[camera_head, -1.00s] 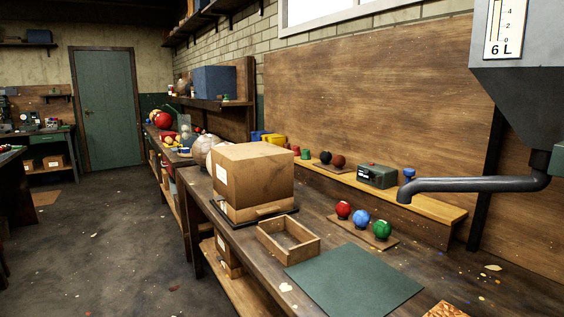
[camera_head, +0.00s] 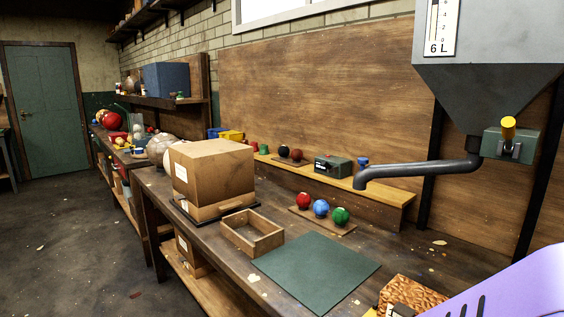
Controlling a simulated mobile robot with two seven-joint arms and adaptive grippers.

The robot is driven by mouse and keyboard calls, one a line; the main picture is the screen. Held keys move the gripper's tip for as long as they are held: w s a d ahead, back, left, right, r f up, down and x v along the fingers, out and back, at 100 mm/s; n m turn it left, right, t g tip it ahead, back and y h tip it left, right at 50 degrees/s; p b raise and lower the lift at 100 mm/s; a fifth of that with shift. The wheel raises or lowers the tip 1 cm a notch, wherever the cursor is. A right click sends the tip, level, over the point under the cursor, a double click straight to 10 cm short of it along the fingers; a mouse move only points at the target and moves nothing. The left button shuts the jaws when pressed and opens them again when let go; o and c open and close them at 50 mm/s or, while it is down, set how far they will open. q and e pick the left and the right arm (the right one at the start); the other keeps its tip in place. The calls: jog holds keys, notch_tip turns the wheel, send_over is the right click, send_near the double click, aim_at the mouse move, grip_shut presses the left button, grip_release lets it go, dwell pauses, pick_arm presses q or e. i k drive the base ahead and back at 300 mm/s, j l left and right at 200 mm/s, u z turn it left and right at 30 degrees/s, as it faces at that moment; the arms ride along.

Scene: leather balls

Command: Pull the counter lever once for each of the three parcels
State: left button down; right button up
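A small grey-green box (camera_head: 333,166), which looks like the counter, sits on the wooden ledge against the back board. A blue knob (camera_head: 362,161) shows at its right end and may be its lever. I cannot make out any digits on it. I cannot tell which things are the three parcels. A large brown box (camera_head: 211,170) stands on the bench, and a red ball (camera_head: 303,201), a blue ball (camera_head: 321,208) and a green ball (camera_head: 341,216) sit on a small board.
An open wooden tray (camera_head: 252,233) and a green mat (camera_head: 317,272) lie on the bench. A grey hopper (camera_head: 485,85) with a curved pipe hangs over the right side. A brown patterned block (camera_head: 415,292) is at the front right. The mat is bare.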

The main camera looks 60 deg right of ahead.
aim_at(325, 164)
jog(key=i, duration=4.25)
jog(key=i+z, duration=0.15)
jog(key=z, duration=4.95)
jog(key=i+l+z, duration=0.1)
jog(key=i+l, duration=0.05)
jog(key=l, duration=0.05)
